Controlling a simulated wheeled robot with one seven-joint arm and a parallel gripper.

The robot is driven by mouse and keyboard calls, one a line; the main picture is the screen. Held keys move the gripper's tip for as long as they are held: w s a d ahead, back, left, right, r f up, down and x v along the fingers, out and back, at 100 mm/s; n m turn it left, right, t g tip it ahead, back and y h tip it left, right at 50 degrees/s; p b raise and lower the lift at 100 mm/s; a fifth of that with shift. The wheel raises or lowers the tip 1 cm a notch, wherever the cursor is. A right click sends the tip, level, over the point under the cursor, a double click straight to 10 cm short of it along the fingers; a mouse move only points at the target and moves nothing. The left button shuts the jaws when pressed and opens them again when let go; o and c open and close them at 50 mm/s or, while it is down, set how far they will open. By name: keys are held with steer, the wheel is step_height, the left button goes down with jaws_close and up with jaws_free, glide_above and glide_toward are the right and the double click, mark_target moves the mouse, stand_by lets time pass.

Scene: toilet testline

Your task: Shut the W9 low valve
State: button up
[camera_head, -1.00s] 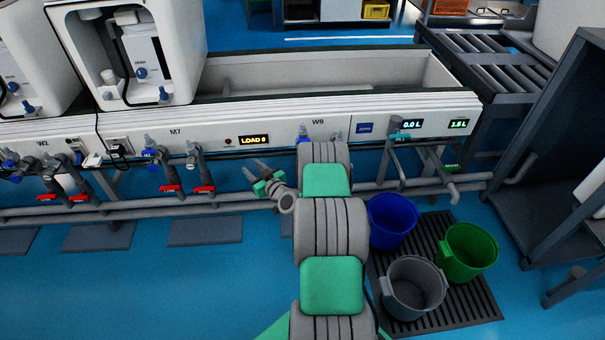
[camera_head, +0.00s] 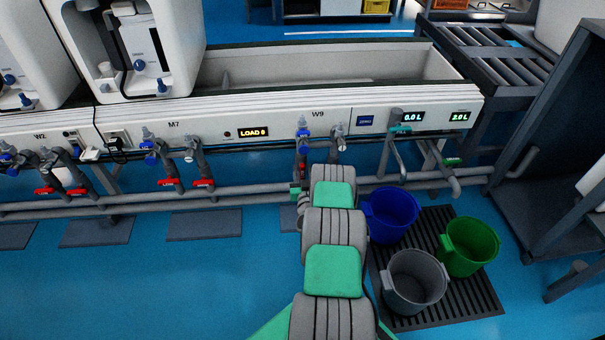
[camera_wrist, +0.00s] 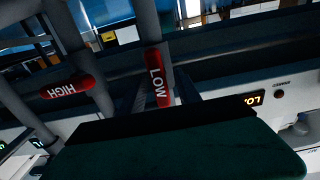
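The W9 low valve has a red handle marked LOW (camera_wrist: 158,78) in the wrist view, lying roughly along its grey pipe. In the head view this red handle (camera_head: 301,168) shows as a narrow upright strip below the left W9 tap. A second red handle, marked HIGH (camera_wrist: 68,88), lies across its pipe to the left in the wrist view. My gripper (camera_head: 297,192) is just below the low handle in the head view, mostly hidden by my arm. A dark green part of it fills the lower wrist view. Its fingertips and any contact are not clear.
The W9 panel (camera_head: 318,114) and grey pipes run along the bench front. Blue (camera_head: 390,214), green (camera_head: 469,247) and grey (camera_head: 414,281) buckets stand on a dark grate at right. The right display (camera_head: 459,116) reads 2.0 L. Blue floor is open at left.

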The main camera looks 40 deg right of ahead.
steer(key=shift+c, duration=0.6)
jaws_close()
